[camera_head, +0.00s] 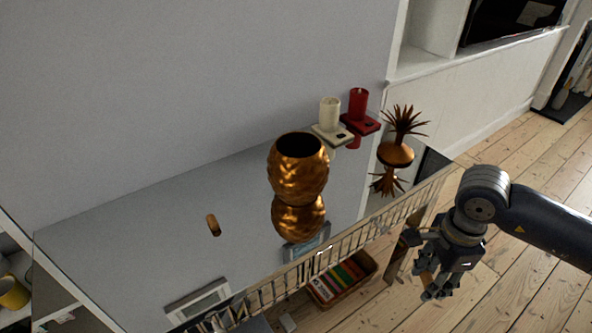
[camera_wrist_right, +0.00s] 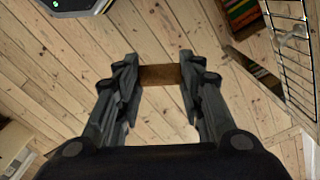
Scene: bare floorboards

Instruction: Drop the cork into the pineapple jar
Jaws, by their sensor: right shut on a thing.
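The pineapple jar (camera_head: 298,170) is bronze-gold, stands upright on the glossy table and is open at the top. Its leafy lid (camera_head: 397,154) sits apart to its right. My right gripper (camera_head: 432,284) is off the table's right front edge, over the floor, well apart from the jar. It is shut on a brown cork (camera_wrist_right: 160,75), held crosswise between the fingertips in the wrist view. A small brown cylinder (camera_head: 213,225), which looks like another cork, lies on the table left of the jar. My left gripper is not in view.
A cream candle (camera_head: 330,112) and a red candle (camera_head: 358,104) stand behind the jar on small holders. The glossy tabletop (camera_head: 120,245) mirrors things. A basket of books (camera_head: 340,280) is below the front edge. Bare floorboards (camera_head: 510,290) lie at right.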

